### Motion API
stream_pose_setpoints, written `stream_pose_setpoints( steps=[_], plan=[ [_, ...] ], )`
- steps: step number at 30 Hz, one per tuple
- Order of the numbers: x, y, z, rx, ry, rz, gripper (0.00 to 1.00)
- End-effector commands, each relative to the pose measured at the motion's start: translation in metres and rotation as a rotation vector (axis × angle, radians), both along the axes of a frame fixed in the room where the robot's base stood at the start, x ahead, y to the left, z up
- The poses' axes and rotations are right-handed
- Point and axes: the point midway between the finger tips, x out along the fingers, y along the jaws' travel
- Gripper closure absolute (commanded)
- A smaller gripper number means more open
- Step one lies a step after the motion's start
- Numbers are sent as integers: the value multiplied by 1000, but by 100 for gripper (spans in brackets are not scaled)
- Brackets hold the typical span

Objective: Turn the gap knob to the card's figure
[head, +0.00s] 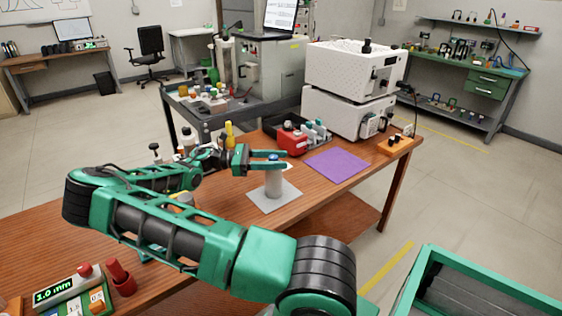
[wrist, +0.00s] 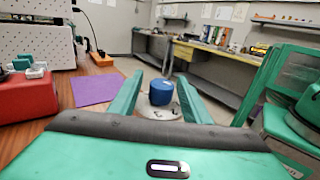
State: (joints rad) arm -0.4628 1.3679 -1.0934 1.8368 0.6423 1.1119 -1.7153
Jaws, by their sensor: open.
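A blue knob (head: 273,156) sits on top of an upright grey post (head: 273,182) on a grey base plate (head: 262,207). My gripper (head: 287,160) is open at the knob's height, with its fingers on either side of it. In the wrist view the blue knob (wrist: 160,92) stands between the two green fingers, with a visible space on both sides. A display box (head: 58,290) at the lower left reads "1.0 mm" in green. Small orange pieces with white labels (head: 97,303) stand beside it; their figures are too small to read surely.
A purple mat (head: 337,165) lies right of the post. A red box (head: 292,138) and stacked white machines (head: 350,78) stand behind. A red stamp-like piece (head: 121,278) is near the display. Bottles stand behind my gripper.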

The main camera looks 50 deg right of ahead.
Motion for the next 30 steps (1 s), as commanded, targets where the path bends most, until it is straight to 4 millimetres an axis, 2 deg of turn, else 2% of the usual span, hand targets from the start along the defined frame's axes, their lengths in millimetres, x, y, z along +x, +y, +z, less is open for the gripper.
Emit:
stream_pose_setpoints(
  steps=[6, 12, 18, 30],
  plan=[
    [35, 26, -1, -2, 1, 4, 57],
    [57, 44, -2, -1, 2, 2, 57],
    [65, 51, -2, 1, 2, 0, 57],
    [63, 52, 0, -2, 2, 18, 57]
  ],
)
